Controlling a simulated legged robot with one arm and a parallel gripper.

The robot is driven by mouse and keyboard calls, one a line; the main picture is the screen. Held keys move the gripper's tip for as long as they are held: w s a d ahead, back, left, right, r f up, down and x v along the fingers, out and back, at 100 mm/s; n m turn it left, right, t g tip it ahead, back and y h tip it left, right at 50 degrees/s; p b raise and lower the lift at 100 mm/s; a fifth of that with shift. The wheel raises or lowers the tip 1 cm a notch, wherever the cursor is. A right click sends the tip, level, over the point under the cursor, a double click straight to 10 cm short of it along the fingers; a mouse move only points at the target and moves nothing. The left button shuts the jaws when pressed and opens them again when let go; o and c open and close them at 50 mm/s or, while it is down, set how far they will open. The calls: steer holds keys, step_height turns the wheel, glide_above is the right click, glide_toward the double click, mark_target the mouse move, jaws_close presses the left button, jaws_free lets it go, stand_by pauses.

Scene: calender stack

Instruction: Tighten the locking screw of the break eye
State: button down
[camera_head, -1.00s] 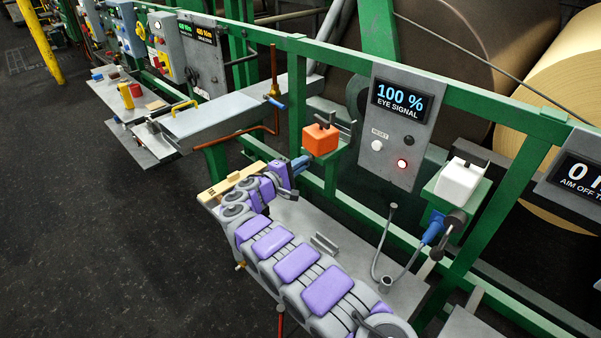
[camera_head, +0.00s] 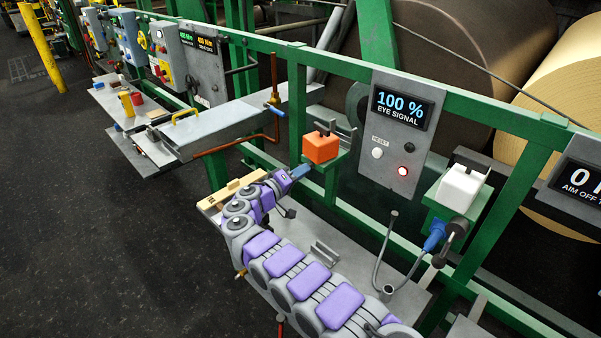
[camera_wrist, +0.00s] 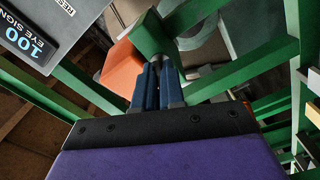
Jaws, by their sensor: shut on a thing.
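The orange eye housing (camera_head: 321,147), which I take for the break eye, sits on a green bracket on the machine's rail. It also shows in the wrist view (camera_wrist: 122,68), beside the green bracket plate (camera_wrist: 150,36). My gripper (camera_head: 303,170) is at the left side of this housing, low by its bracket.
A grey panel (camera_head: 400,128) reads "100 % EYE SIGNAL" and has a white reset button (camera_head: 377,153) and a lit red lamp (camera_head: 402,171). A white housing (camera_head: 461,188) with a blue cable plug stands to the right. A green rail (camera_head: 470,110) runs behind. A wooden block (camera_head: 232,188) lies near my wrist.

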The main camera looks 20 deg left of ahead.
steer(key=shift+f, duration=0.4)
steer(key=c, duration=1.4)
jaws_free()
steer(key=shift+o, duration=0.7)
steer(key=shift+a+r, duration=0.1)
steer(key=shift+r, duration=0.05)
steer(key=p+v, duration=0.3)
steer(key=v, duration=1.4)
steer(key=shift+s+a, duration=0.15)
steer(key=shift+a, duration=0.05)
